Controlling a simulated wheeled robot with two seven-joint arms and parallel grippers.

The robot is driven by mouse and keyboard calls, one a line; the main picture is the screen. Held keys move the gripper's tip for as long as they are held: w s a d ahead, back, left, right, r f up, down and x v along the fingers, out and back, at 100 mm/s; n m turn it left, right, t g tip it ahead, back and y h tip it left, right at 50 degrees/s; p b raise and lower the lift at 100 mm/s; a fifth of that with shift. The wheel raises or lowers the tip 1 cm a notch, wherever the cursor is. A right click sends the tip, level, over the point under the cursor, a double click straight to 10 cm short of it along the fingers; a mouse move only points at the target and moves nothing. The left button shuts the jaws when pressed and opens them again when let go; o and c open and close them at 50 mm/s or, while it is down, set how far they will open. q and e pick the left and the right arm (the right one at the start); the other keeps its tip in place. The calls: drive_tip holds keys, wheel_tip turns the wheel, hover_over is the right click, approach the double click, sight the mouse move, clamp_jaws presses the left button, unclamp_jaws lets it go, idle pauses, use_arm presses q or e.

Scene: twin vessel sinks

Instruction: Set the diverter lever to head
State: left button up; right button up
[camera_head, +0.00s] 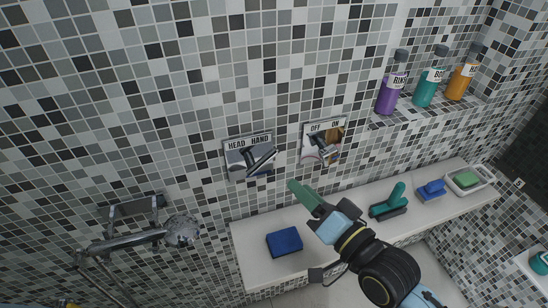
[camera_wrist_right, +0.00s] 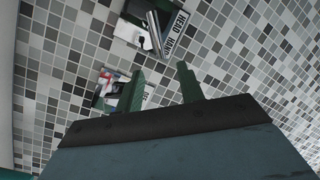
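The diverter plate (camera_head: 233,167), labelled HEAD on the left and HAND on the right, is on the tiled wall. Its chrome lever (camera_head: 262,160) slants up to the right, toward the HAND side. In the right wrist view the plate (camera_wrist_right: 128,33) and lever (camera_wrist_right: 153,30) show at the top, beyond the fingers. My right gripper (camera_head: 304,193) is right of and below the diverter in the head view, apart from it. In the wrist view its two green fingers (camera_wrist_right: 162,85) stand apart with nothing between them. My left gripper is not in view.
An OFF/ON plate (camera_head: 337,133) with its own lever (camera_head: 321,145) is close to the right gripper. Below runs a white ledge (camera_head: 245,248) with a blue block (camera_head: 284,242) and a green-handled brush (camera_head: 388,203). Several bottles stand upper right. A chrome shower fitting (camera_head: 130,241) is lower left.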

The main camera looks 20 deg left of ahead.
sight(271, 159)
drive_tip(key=x, duration=1)
drive_tip(key=shift+w+a, duration=0.25)
drive_tip(key=shift+w, duration=0.05)
drive_tip(key=shift+c, duration=0.4)
clamp_jaws()
